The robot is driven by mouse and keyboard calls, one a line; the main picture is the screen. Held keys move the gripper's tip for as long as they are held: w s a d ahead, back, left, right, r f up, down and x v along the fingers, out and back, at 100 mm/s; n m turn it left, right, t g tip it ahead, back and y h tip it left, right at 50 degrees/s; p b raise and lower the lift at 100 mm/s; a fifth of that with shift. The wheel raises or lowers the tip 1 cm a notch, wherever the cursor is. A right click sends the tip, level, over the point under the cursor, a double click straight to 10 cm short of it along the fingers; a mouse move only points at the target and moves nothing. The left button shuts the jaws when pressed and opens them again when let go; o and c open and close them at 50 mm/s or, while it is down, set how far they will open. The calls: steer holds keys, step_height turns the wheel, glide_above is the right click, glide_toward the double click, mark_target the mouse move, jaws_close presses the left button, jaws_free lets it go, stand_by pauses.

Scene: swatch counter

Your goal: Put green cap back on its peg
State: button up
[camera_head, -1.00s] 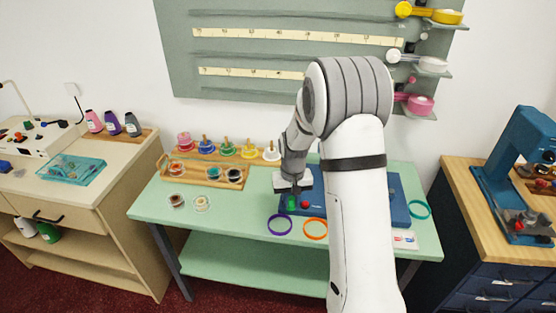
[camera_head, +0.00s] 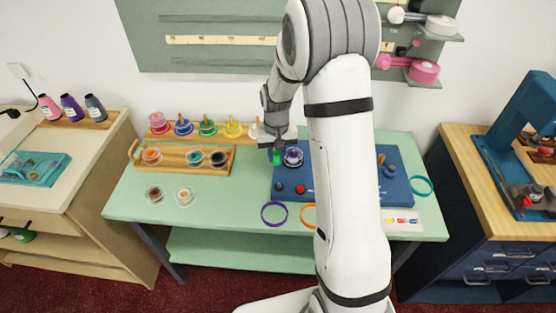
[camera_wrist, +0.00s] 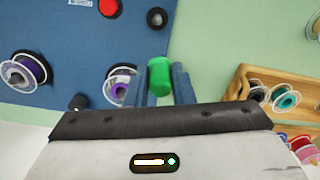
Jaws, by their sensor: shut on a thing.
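The green cap (camera_head: 277,157) is held between my gripper's fingers (camera_head: 277,149) near the left edge of the blue board (camera_head: 318,190). In the wrist view the green cap (camera_wrist: 160,76) sits between the two blue fingers (camera_wrist: 160,86), upright as far as I can tell. A spool with purple thread (camera_head: 293,157) is on the board just right of it; it also shows in the wrist view (camera_wrist: 117,88). A red cap (camera_head: 300,189) and a black cap (camera_head: 279,186) stand at the board's front left. I cannot make out a bare peg for the green cap.
A wooden tray (camera_head: 180,170) with spools stands left of the board, with several coloured spools behind it. Two loose spools (camera_head: 155,195) lie in front. A purple ring (camera_head: 274,214) and an orange ring (camera_head: 308,216) lie before the board. My arm hides the board's middle.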

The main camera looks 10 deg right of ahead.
steer(key=r+m, duration=0.2)
glide_above(279, 185)
steer(key=shift+f+b, duration=2.2)
steer(key=shift+f, duration=0.75)
steer(key=shift+f, duration=0.15)
steer(key=shift+f+b, duration=0.8)
steer(key=shift+f, duration=0.1)
steer(key=shift+f, duration=0.2)
steer(key=o, duration=1)
steer(key=shift+r, duration=0.15)
